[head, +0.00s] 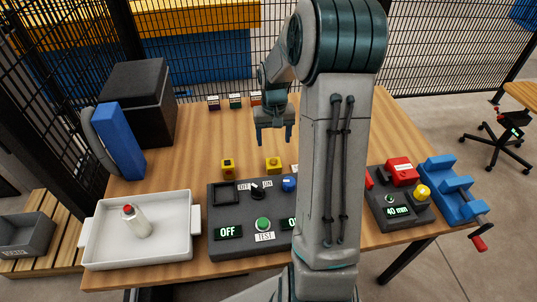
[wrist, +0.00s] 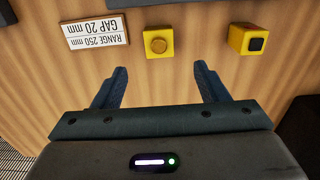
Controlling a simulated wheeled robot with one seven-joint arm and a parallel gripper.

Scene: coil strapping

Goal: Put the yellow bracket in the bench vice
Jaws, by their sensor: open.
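Two small yellow blocks stand on the bench; I cannot tell whether either is the yellow bracket. One yellow block with a dark square face (head: 228,165) also shows in the wrist view (wrist: 249,39). The other, with a round yellow boss (head: 273,165), shows in the wrist view too (wrist: 159,42). The blue bench vice (head: 452,192) is at the bench's right end, with a red-ended handle; I see nothing clearly between its jaws. My gripper (head: 274,140) is open and empty above the wood, behind the yellow blocks; its fingers also show in the wrist view (wrist: 158,82).
A white tray (head: 100,247) with a red-capped bottle (head: 136,222) is front left. A dark control panel (head: 230,247) is front centre. A grey 40 mm box (head: 397,222) with red and yellow parts stands beside the vice. A black box (head: 140,100) is back left. My arm hides part of the bench.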

